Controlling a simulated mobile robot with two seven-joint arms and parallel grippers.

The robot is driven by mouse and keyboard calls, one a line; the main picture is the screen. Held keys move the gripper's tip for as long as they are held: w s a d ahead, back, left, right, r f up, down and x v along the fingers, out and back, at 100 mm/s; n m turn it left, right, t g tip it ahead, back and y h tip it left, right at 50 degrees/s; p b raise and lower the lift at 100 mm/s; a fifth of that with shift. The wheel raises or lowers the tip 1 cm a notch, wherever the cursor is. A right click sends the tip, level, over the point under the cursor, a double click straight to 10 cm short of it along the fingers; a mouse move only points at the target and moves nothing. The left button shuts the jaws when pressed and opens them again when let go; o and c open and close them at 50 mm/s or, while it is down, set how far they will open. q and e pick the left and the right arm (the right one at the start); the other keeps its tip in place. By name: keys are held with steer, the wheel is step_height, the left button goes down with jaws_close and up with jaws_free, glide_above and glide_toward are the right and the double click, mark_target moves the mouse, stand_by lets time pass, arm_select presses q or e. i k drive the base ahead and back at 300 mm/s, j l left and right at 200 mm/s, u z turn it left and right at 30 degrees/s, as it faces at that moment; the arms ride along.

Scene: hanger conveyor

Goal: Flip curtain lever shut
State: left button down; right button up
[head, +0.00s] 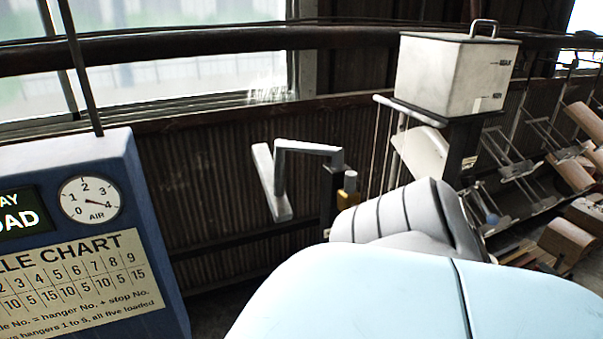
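A grey bent lever (310,148) with a pale flat bar (270,183) at its left end stands near the middle of the head view. It joins a dark upright post (328,200) with a small brass-coloured piece (349,184) beside it. It looks like the curtain lever, but no label shows on it. My own pale blue and grey arm links fill the lower right and hide what lies behind them, including the foot of the post. Neither gripper shows in the view, so their distance from the lever cannot be seen.
A blue panel (150,215) with an air gauge (90,201) and a chart stands at the left. A white lidded box (452,75) sits on a stand at the upper right. Racks with brown blocks (567,240) are at the far right. Corrugated wall (215,160) lies behind the lever.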

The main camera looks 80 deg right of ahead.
mark_target(467, 182)
steer(key=z, duration=3.25)
